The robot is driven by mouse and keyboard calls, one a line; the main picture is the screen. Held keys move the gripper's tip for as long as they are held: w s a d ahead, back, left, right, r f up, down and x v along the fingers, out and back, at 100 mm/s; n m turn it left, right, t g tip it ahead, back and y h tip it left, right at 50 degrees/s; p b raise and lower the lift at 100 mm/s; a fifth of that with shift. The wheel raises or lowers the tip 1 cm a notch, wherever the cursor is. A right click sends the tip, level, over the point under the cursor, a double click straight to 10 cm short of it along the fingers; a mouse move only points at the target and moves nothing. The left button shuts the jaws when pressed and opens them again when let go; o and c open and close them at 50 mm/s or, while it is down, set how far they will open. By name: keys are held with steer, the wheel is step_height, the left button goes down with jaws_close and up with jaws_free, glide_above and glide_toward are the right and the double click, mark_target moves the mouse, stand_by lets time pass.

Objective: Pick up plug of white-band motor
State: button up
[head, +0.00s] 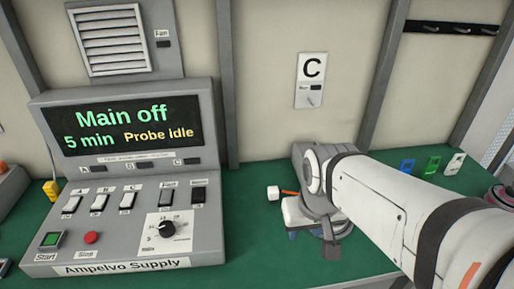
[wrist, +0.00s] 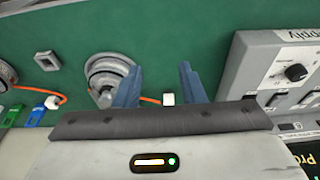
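The plug (head: 273,192) is a small white block on the green table, on a short orange cable (head: 289,193). In the wrist view the plug (wrist: 168,98) shows between the two blue fingers of my gripper (wrist: 160,70), apart from both. The fingers are open; how high they are above the plug I cannot tell. The cable runs left behind a finger toward a round grey motor (wrist: 105,72) with a pale band. In the head view my gripper (head: 316,232) points down, and my arm hides that motor.
The grey Ampelvo Supply (head: 122,170) stands left of the plug. Another motor (wrist: 6,75) is at the wrist view's left edge, with a second white plug (wrist: 53,102) nearby. Blue (head: 407,166), green (head: 432,164) and white (head: 455,163) pieces stand at the back right.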

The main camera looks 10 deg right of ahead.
steer(key=shift+o, duration=0.4)
steer(key=shift+o, duration=0.8)
steer(key=shift+w, duration=0.2)
steer(key=shift+o, duration=1)
steer(key=w+a+f, duration=0.1)
steer(key=w+f, duration=0.1)
steer(key=w, duration=0.8)
steer(key=shift+w+t, duration=0.3)
steer(key=t, duration=0.1)
glide_toward(274, 190)
step_height(274, 190, down, 3)
steer(key=shift+w+a+f, duration=0.2)
steer(key=shift+w+f, duration=0.35)
steer(key=shift+f, duration=0.05)
steer(key=shift+w+a+f, duration=0.15)
steer(key=shift+w+f, duration=0.45)
steer(key=shift+d+p+x, duration=0.15)
steer(key=shift+p+x, duration=0.1)
steer(key=shift+x, duration=1)
steer(key=shift+d+p+x, duration=0.15)
steer(key=shift+p+x, duration=0.1)
steer(key=shift+x, duration=0.95)
